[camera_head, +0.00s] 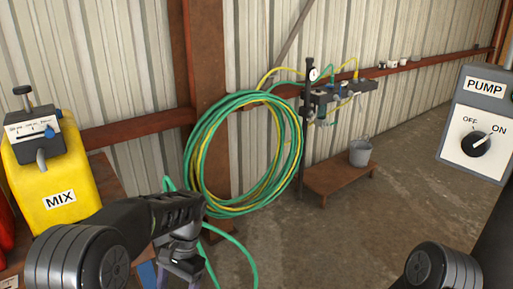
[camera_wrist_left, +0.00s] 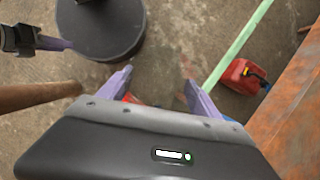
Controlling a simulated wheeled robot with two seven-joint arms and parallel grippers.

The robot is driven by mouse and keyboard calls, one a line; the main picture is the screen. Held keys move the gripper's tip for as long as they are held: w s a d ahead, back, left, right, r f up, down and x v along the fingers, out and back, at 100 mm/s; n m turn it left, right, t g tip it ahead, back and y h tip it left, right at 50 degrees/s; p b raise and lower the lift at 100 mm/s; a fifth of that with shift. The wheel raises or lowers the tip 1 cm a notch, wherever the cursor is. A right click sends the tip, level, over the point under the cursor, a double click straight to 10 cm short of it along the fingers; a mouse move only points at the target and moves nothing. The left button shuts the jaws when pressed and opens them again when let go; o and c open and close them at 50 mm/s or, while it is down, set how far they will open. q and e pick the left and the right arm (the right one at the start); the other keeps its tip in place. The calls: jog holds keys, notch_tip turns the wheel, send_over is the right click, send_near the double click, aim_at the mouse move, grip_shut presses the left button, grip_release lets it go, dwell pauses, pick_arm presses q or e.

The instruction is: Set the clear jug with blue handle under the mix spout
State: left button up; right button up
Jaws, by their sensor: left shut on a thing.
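The yellow MIX tank (camera_head: 55,185) stands at the left in the head view, with a dark top, a lever scale and a short grey spout (camera_head: 41,160) pointing down at its front. My left gripper (camera_head: 180,283) is low in the head view, to the right of and below the tank. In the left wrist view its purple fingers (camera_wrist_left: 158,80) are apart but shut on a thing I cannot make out. I cannot clearly see the clear jug; a blue patch (camera_head: 147,274) shows left of the fingers. My right gripper (camera_wrist_left: 66,45) seems partly visible at the wrist view's left edge.
A red fuel can (camera_wrist_left: 241,76) stands on the floor beside a rusty surface (camera_wrist_left: 295,105). A coiled green and yellow hose (camera_head: 190,150) hangs on the wall. A PUMP switch box (camera_head: 478,120) is at right, a bucket (camera_head: 360,153) on a low bench (camera_head: 340,178). Open floor lies between.

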dwell(0.5)
pick_arm(q)
notch_tip(320, 180, down, 12)
jog(key=n+h, duration=0.2)
jog(key=n, duration=0.3)
jog(key=shift+w+n+g, duration=0.3)
jog(key=shift+w+n, duration=0.1)
jog(key=shift+f, duration=0.1)
